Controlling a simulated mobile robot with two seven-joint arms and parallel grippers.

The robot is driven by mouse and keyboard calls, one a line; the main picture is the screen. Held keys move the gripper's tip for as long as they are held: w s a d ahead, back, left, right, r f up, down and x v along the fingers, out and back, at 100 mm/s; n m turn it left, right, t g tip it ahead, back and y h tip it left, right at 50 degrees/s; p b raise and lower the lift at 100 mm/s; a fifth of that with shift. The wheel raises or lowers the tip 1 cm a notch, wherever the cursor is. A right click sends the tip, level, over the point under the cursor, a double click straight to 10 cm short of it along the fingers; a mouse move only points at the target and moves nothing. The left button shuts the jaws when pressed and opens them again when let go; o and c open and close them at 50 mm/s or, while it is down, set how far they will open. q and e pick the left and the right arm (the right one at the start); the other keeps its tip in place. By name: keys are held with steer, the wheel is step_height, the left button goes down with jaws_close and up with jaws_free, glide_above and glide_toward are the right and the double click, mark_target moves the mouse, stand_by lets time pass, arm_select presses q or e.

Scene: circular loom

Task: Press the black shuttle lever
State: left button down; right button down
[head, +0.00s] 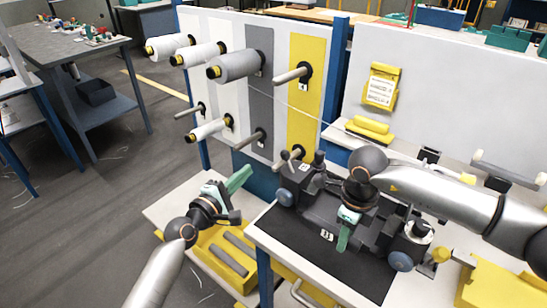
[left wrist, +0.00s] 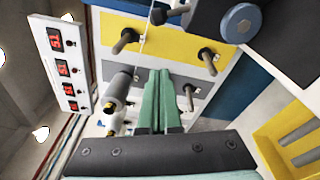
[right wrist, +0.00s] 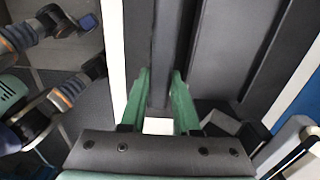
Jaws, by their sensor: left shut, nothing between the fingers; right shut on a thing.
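The black loom machine (head: 320,205) sits on a dark mat on the table, with black knobs (head: 319,157) standing at its back left. I cannot tell which part is the shuttle lever. My right gripper (head: 343,240) points down over the machine's front. In the right wrist view its green fingers (right wrist: 158,85) are on either side of a narrow dark bar (right wrist: 164,50), shut on it. My left gripper (head: 242,175) is shut and empty, left of the machine and above a yellow bin. Its closed fingers (left wrist: 160,80) point towards the spool panel in the left wrist view.
A panel of pegs and spools (head: 232,66) stands behind, with thread running from a spool. The yellow bin (head: 215,262) holds grey rolls. A yellow box (head: 500,290) lies at the right front. Red digit displays (left wrist: 62,68) show in the left wrist view.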

mark_target(285, 155)
arm_select(q)
steer(key=w+d, duration=0.6)
steer(key=d, duration=0.1)
steer(key=shift+r, duration=0.35)
stand_by(1.2)
